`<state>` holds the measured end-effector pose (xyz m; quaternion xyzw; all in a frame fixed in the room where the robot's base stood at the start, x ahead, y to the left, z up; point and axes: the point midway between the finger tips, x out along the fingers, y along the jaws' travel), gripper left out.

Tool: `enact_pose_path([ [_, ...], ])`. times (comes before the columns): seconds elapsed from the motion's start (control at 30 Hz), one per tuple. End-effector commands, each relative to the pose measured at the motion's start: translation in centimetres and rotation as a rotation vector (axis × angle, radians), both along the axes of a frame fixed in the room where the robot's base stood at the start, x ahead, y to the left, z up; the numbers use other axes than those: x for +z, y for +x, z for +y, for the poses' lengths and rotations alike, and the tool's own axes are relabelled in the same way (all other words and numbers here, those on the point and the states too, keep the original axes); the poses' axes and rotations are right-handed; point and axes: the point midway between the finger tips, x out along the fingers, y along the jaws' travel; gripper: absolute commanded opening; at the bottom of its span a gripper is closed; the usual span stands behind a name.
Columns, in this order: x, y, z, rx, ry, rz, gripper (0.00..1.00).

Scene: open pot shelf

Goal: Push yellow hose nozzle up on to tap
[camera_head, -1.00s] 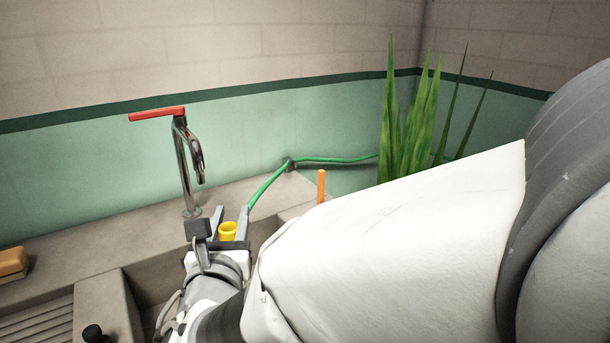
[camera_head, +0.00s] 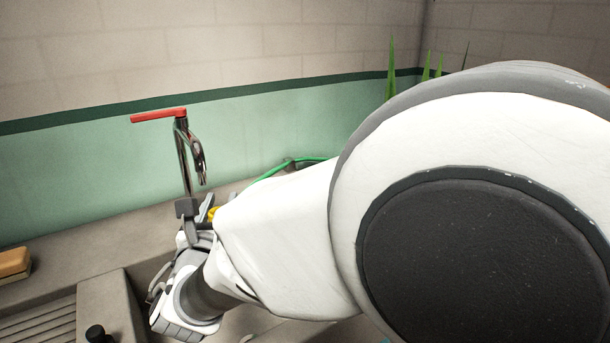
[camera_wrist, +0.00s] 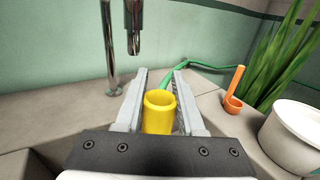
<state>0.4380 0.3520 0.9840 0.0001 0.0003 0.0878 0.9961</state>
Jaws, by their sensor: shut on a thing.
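The tap (camera_head: 184,155) is a curved chrome pipe with a red lever, standing on the sink's back ledge; its downturned spout (camera_wrist: 133,30) shows in the wrist view. The yellow hose nozzle (camera_wrist: 158,112) is an open-topped cup on the green hose (camera_wrist: 185,70). My gripper (camera_wrist: 160,85) is shut on the nozzle, one finger on each side, with the nozzle's opening facing up. In the wrist view the nozzle appears below and slightly right of the spout, apart from it. In the head view my arm hides most of the nozzle; only a yellow sliver (camera_head: 213,212) shows.
A white pot (camera_wrist: 292,138) and an orange scoop (camera_wrist: 235,95) stand to the right in the wrist view, before a green plant (camera_wrist: 285,55). An orange-brown block (camera_head: 14,263) lies on the ledge at left. The sink basin is below my gripper.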

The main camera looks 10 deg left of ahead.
Motion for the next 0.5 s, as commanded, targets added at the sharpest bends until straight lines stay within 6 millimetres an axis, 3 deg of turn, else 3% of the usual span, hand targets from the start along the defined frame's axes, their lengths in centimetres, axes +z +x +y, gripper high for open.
enact_pose_path([
  [0.5,0.1,2.9,2.4,0.000,0.000,0.000,0.00],
])
